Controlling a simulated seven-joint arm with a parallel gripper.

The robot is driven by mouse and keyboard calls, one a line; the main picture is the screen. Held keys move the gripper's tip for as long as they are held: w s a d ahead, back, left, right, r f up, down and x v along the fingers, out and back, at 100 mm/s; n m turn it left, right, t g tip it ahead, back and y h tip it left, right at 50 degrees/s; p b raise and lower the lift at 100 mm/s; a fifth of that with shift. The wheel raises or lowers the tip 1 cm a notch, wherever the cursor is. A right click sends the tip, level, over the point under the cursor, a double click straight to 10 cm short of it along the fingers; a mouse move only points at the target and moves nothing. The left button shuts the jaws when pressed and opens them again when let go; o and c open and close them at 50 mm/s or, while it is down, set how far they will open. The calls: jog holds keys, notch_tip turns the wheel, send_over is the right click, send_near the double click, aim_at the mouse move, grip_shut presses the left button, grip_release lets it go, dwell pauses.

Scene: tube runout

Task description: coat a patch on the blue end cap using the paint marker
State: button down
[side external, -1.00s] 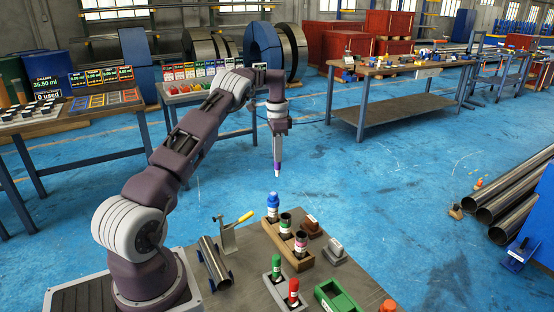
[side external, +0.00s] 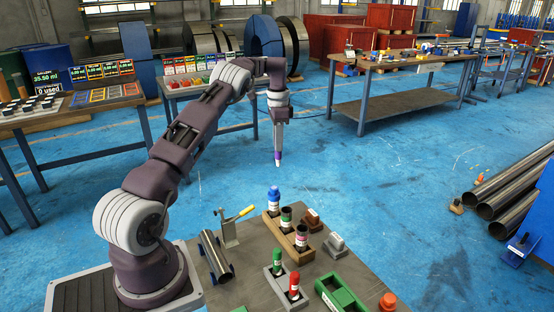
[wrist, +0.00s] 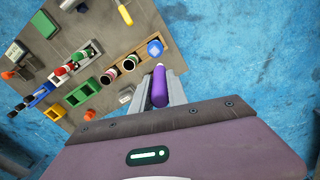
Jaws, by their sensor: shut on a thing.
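My gripper (side external: 279,147) is shut on a purple paint marker (wrist: 160,87), which hangs with its pale tip down. The marker's lower end also shows in the side view (side external: 278,158). The tip is in the air above the far edge of the bench, apart from everything below. Almost directly below it in the side view stands a blue-capped item (side external: 273,194) in the far end of a wooden rack; its blue top (wrist: 155,49) is just ahead of the marker in the wrist view. I cannot tell whether this is the blue end cap. No paint patch is visible.
The wooden rack (side external: 289,238) also holds two dark-topped cylinders. A metal tube (side external: 215,256) on blue supports and a yellow-handled clamp (side external: 230,227) stand left. Red and green bottles and a green tray (side external: 342,296) are nearer.

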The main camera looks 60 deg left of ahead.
aim_at(278, 158)
jog(key=shift+f, duration=0.1)
jog(key=shift+s+f, duration=0.15)
jog(key=shift+f, duration=3.65)
jog(key=shift+s+d, duration=0.2)
jog(key=shift+s, duration=0.55)
jog(key=shift+s+d, duration=0.15)
jog(key=shift+s, duration=0.6)
jog(key=shift+w+a+r, duration=0.15)
jog(key=shift+w+a, duration=0.05)
jog(key=shift+w, duration=0.55)
jog(key=shift+w+a+r, duration=0.15)
jog(key=shift+w, duration=0.55)
jog(key=shift+w+r, duration=0.2)
jog(key=shift+r, duration=3.45)
jog(key=shift+f, duration=0.1)
